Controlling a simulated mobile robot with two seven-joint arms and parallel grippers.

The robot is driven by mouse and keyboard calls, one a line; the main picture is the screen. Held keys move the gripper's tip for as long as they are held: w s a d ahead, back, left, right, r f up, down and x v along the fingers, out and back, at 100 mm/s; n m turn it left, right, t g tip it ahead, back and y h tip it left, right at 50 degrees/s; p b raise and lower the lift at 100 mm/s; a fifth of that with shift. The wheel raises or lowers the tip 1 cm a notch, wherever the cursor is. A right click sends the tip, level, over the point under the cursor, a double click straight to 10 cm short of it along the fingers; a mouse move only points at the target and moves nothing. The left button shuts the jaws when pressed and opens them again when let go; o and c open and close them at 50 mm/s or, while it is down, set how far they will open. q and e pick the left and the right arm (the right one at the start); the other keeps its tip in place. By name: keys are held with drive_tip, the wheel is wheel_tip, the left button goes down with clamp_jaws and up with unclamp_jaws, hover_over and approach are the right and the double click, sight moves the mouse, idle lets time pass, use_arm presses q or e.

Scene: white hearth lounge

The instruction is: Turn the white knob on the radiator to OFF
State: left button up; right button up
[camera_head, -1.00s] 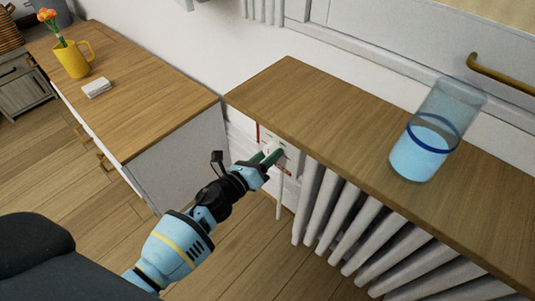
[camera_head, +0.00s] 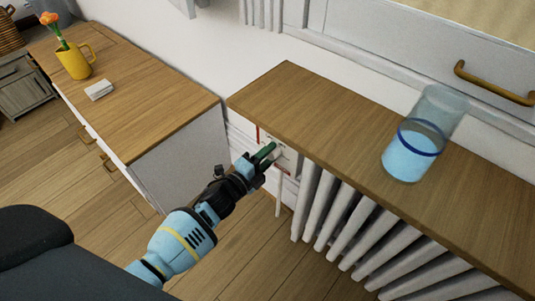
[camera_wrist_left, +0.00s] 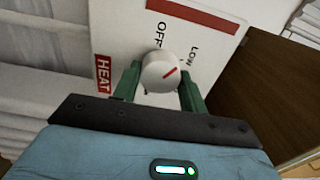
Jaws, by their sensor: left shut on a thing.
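The white knob (camera_wrist_left: 158,66) sits on a white panel (camera_wrist_left: 125,35) in the left wrist view. The panel has a black OFF label above the knob, a LOW label to its upper right and a red HEAT label at left. The red line on the knob slants up and right, toward the LOW side. My left gripper (camera_wrist_left: 160,82) is shut on the knob, one green finger on each side. In the head view, my left gripper (camera_head: 268,153) is at the panel under the shelf's near-left end, and its fingers partly hide the knob. My right gripper is in neither view.
A wooden shelf (camera_head: 310,110) overhangs the white radiator (camera_head: 350,225), close above my gripper. A glass with blue liquid (camera_head: 408,163) stands on it. A wooden-topped cabinet (camera_head: 150,95) at left holds a yellow mug (camera_head: 75,63) with an orange flower and a white stack (camera_head: 99,90).

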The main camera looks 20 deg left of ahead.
use_arm(q)
drive_tip(key=shift+n+p, duration=1.1)
drive_tip(key=shift+n, duration=3.8)
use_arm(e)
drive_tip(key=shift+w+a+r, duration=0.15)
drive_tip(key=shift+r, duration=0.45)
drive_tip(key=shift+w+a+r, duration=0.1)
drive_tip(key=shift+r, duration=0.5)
use_arm(q)
drive_tip(key=o, duration=0.7)
drive_tip(key=shift+c, duration=0.2)
drive_tip(key=o, duration=0.3)
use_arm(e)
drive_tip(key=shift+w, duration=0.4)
use_arm(q)
drive_tip(key=shift+r, duration=0.1)
